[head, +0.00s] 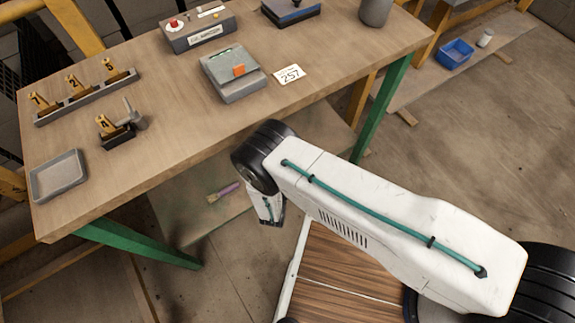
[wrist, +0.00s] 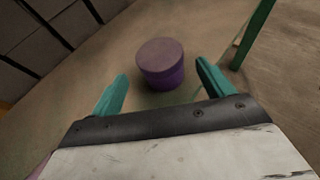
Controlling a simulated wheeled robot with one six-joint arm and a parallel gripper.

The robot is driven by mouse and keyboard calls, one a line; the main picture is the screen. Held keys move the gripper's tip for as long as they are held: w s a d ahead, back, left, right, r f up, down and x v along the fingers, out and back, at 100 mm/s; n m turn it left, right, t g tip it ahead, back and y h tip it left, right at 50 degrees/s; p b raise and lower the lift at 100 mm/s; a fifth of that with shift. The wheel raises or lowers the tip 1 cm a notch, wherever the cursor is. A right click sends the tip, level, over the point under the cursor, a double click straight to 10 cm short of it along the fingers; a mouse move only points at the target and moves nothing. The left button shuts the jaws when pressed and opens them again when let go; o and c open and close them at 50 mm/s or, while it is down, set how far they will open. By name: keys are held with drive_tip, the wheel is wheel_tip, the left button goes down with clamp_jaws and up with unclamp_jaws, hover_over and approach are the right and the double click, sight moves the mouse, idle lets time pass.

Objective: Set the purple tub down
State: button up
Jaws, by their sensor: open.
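The purple tub (wrist: 162,64), round with a flat, duller lid, stands upright on a brownish surface in the wrist view. My gripper (wrist: 161,72) is open, with one teal finger to the left of the tub and one to the right in the picture. The tub appears a little beyond the fingers, and I see no contact. In the head view, my arm reaches down beside the workbench's front edge. The tub does not show there, and the fingers are hidden.
The wooden workbench (head: 172,120) has green legs, one (wrist: 254,32) probably showing near the tub.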

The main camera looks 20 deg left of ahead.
drive_tip(key=v, duration=0.4)
idle(0.5)
